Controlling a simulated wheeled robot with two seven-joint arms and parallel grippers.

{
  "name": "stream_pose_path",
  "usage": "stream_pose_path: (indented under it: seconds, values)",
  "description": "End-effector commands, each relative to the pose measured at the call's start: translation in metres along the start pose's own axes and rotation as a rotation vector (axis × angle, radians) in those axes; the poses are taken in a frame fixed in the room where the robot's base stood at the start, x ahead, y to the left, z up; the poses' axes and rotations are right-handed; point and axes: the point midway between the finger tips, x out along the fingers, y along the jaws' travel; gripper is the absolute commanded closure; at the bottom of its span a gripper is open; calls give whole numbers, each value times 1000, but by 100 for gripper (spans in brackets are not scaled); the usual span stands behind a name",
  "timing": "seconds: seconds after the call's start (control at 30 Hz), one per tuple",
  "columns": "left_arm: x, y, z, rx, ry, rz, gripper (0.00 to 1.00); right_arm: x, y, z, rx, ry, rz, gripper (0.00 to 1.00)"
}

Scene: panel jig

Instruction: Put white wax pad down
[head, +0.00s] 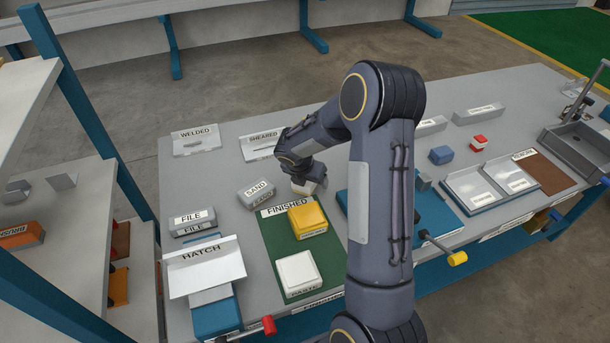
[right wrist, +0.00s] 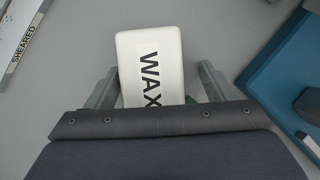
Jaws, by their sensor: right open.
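The white wax pad (right wrist: 135,48), marked WAX, lies on the grey tabletop in the right wrist view, with its near end hidden by my wrist. My right gripper (right wrist: 158,88) is open, with one finger on each side of the pad. The left finger is close to the pad's edge, and a gap shows at the right finger. In the head view the white pad (head: 304,187) shows only in part, under my right gripper (head: 306,180), just behind the green FINISHED mat (head: 270,231). My left gripper is not in view.
A yellow block (head: 307,219) and another white pad (head: 299,274) sit on the green mat. A grey SAND block (head: 256,194) stands left of my gripper. Behind are trays marked WELDED (head: 196,141) and SHEARED (head: 262,147). A blue fixture (right wrist: 270,85) lies to the right.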

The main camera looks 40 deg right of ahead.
Motion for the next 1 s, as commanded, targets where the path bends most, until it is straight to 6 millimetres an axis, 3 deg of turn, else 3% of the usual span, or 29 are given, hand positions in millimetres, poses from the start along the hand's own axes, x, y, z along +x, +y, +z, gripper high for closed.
stream_pose_path:
  seconds: [0.4, 0.67, 0.77, 0.83, 1.0]
  values:
    - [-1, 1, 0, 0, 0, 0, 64, -95, 5, 2, -6, -10, 21, 24]
    - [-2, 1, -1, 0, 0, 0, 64, -123, 3, 1, 13, -6, 23, 24]
    - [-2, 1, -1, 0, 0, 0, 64, -140, -9, -6, 148, 28, 43, 24]
    - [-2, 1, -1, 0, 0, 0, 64, -160, -26, -17, 343, 80, 68, 24]
    - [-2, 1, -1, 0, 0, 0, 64, -219, -78, -74, 1032, 324, 103, 24]
